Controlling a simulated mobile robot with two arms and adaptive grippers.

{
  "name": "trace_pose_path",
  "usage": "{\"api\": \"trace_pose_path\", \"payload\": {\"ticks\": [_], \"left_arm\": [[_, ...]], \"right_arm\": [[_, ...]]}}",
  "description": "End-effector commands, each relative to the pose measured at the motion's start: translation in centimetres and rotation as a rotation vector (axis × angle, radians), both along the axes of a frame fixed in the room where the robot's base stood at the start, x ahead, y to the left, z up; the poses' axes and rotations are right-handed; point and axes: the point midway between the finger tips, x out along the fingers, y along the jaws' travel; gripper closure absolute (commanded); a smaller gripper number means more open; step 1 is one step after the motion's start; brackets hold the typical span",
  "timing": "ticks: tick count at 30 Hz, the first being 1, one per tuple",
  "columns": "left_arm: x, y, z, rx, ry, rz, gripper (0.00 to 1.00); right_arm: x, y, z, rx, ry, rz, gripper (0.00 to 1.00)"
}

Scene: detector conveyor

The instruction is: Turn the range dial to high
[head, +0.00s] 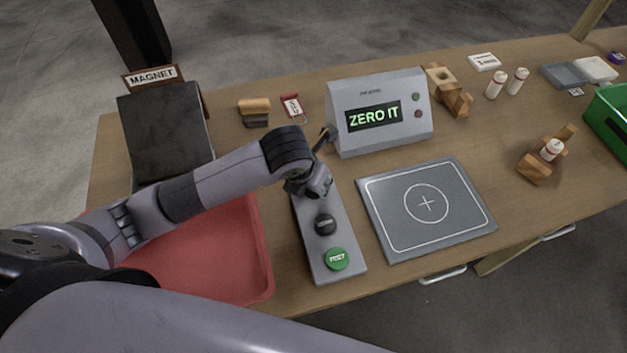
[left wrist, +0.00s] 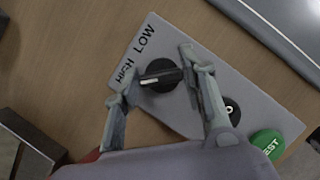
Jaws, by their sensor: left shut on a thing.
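The range dial (left wrist: 160,76) is a black knob with a pale pointer mark, on the grey control box (head: 309,228). In the left wrist view the pointer faces left, roughly toward the HIGH label (left wrist: 125,70); the LOW label (left wrist: 145,40) is above it. My left gripper (left wrist: 158,80) is shut on the dial, one finger on each side. In the head view my left gripper (head: 318,186) is over the far end of the box and hides the dial. My right gripper is not in view.
A black knob (head: 325,222) and a green TEST button (head: 336,259) are nearer on the box. A display unit (head: 380,112) reading ZERO IT stands behind. A grey plate (head: 470,210) lies to the right, a red tray (head: 255,290) to the left. Bottles and wooden blocks are farther right.

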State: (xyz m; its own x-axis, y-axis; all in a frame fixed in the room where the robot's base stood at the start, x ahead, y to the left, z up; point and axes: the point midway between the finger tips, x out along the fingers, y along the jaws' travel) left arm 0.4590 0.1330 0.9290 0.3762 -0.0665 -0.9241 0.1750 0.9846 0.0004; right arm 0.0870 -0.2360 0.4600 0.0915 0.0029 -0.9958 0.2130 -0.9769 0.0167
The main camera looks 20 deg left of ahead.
Motion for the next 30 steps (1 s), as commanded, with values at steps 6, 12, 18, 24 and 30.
{"api": "trace_pose_path", "payload": {"ticks": [6,12,18,24,30], "left_arm": [[0.0,0.0,0.0,0.0,-0.001,0.002,0.9],[0.0,0.0,0.0,0.0,-0.001,0.001,0.53],[0.0,0.0,0.0,0.0,0.0,0.0,0.42],[0.0,0.0,0.0,0.0,0.0,0.0,0.42],[-0.3,0.1,1.1,-0.001,-0.003,0.0,0.42]], "right_arm": [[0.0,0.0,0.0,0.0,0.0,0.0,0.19],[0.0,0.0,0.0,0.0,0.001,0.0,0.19],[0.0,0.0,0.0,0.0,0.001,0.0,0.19],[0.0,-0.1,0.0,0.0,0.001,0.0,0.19],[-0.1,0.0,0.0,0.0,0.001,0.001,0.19]]}}
